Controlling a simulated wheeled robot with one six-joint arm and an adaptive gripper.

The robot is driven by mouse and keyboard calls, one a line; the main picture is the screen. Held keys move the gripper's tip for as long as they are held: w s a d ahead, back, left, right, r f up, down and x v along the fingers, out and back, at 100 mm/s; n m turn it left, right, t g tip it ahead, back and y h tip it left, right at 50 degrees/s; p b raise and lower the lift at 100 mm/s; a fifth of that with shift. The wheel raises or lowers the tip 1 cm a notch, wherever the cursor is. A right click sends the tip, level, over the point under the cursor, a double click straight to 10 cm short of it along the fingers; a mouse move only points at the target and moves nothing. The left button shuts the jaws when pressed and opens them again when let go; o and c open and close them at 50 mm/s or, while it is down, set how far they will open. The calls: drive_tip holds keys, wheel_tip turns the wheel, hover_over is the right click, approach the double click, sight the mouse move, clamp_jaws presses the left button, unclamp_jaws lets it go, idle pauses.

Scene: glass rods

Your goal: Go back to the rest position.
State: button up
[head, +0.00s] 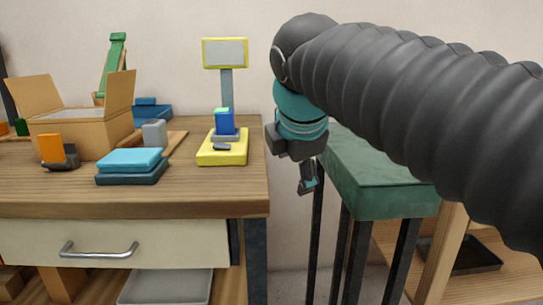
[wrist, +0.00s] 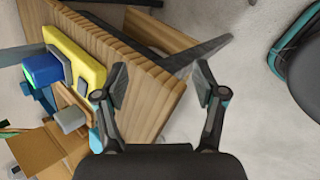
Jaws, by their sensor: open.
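My gripper (head: 307,178) hangs off the right end of the wooden table in the head view, in front of the gap between the table and the green-topped stand. In the wrist view my gripper (wrist: 162,88) is open, its two fingers apart with nothing between them. The wooden table (head: 200,190) is to its left in the head view. The table's edge also shows past the left finger in the wrist view (wrist: 150,85). My dark ribbed arm reaches in from the right of the head view and hides part of the green-topped stand.
A yellow scale (head: 222,153) bearing a blue item (head: 225,122) stands near the table's right end. An open cardboard box (head: 85,130), a blue stack (head: 132,162) and an orange block (head: 51,148) are further left. The green-topped stand (head: 375,185) is close on the right.

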drive_tip(key=s+d+f+m, duration=0.4)
drive_tip(key=s+f+m, duration=0.1)
drive_tip(key=f+m, duration=0.2)
drive_tip(key=s+d+f+m+g+p, duration=0.1)
drive_tip(key=s+d+f+m, duration=0.3)
drive_tip(key=f+m, duration=0.4)
drive_tip(key=s+d+f+m, duration=0.3)
drive_tip(key=s+f+m, duration=0.3)
drive_tip(key=f+m, duration=0.1)
drive_tip(key=shift+s+d+f+g+p, duration=0.15)
drive_tip(key=shift+d+f+g+p, duration=0.15)
drive_tip(key=shift+d+g, duration=0.1)
